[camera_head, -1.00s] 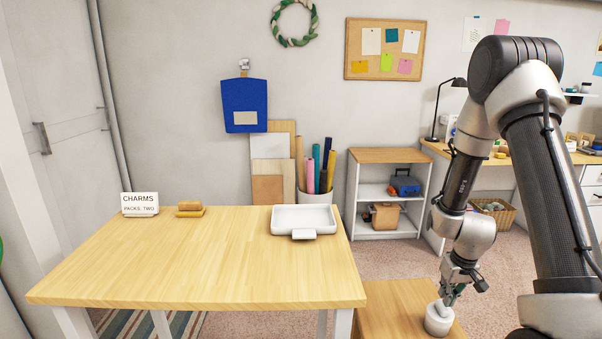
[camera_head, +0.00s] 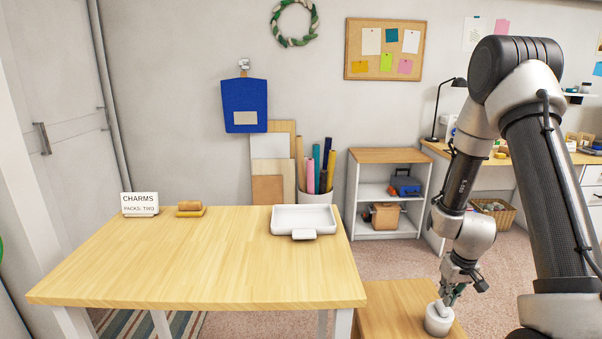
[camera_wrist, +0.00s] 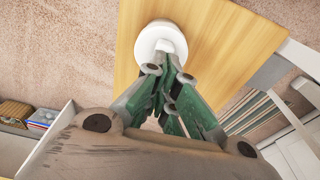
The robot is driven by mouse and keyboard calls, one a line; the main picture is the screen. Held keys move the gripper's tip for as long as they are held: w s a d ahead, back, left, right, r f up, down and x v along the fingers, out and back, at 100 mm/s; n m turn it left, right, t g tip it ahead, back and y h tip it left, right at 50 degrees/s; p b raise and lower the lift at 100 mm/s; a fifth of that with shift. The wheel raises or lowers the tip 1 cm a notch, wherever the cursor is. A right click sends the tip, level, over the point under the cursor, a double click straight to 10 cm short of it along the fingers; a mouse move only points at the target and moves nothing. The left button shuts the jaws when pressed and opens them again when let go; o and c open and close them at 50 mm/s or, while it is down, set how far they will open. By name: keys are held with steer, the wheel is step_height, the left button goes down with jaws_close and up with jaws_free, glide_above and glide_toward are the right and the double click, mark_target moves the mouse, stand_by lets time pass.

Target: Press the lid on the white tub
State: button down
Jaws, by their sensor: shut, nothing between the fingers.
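The white tub (camera_head: 437,322) stands upright on a low wooden surface at the bottom right of the head view. In the wrist view I look down on a round white top (camera_wrist: 160,40), which looks like its lid. My gripper (camera_head: 448,298) points down over the tub, with green fingers drawn together. In the wrist view the fingertips (camera_wrist: 164,66) are shut and empty, at the near edge of the white top. They look to be touching it or just above it; I cannot tell which. Whether the lid sits fully down is too small to see.
The low wooden surface (camera_head: 388,300) is clear around the tub. To its left is a larger table (camera_head: 200,265) with a white tray (camera_head: 303,221), a charms sign (camera_head: 140,204) and a small wooden block (camera_head: 190,208). A shelf unit (camera_head: 388,157) stands behind.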

steer(key=shift+f, duration=1.05)
step_height(320, 180, up, 9)
stand_by(1.0)
steer(key=s+a+m+g, duration=0.1)
steer(key=s+g, duration=0.2)
steer(key=s, duration=0.4)
steer(key=s+a+r+t, duration=0.1)
steer(key=s+r, duration=0.4)
steer(key=r, duration=0.4)
steer(key=s+a+r+t, duration=0.1)
steer(key=s+r, duration=0.4)
steer(key=r, duration=0.5)
steer(key=s+a+r+t, duration=0.2)
steer(key=s+r, duration=0.4)
steer(key=r, duration=0.3)
steer(key=shift+r+n+t, duration=0.2)
steer(key=shift+n+t, duration=0.1)
steer(key=shift+t, duration=0.4)
